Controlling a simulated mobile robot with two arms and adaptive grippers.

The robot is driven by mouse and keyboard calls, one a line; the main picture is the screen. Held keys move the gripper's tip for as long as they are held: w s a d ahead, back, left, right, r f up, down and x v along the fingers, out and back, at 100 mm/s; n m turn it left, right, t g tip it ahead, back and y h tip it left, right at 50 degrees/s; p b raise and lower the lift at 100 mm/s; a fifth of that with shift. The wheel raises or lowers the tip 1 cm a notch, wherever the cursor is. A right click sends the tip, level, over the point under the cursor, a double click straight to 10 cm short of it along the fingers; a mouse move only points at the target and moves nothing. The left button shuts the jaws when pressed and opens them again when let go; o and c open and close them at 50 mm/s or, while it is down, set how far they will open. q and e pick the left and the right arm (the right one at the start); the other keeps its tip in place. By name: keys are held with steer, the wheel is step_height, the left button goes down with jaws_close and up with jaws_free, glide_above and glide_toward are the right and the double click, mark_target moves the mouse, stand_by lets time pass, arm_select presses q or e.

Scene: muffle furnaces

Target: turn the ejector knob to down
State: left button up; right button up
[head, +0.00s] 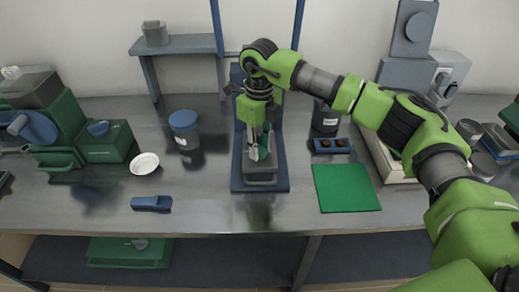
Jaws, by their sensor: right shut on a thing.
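A blue press-like stand (237,186) with a grey block (261,177) on its base stands at the middle of the bench. My right arm reaches in from the right and bends down over this stand. My right gripper (260,154) points down just above the grey block, with its fingers shut on a small part there, which I take to be the ejector knob. The fingers hide most of that part, so its turn position cannot be told. My left gripper is not in view.
A green mat (346,188) and a small dark blue control box (332,145) lie right of the stand. A blue-lidded jar (185,129), a white dish (144,163) and a blue block (152,203) are to its left. The front bench strip is mostly clear.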

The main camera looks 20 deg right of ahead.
mark_target(260, 150)
steer(key=shift+n, duration=0.7)
steer(key=shift+r+b, duration=0.1)
steer(key=shift+b, duration=0.2)
steer(key=o, duration=1.1)
step_height(260, 150, up, 12)
steer(key=shift+s, duration=0.1)
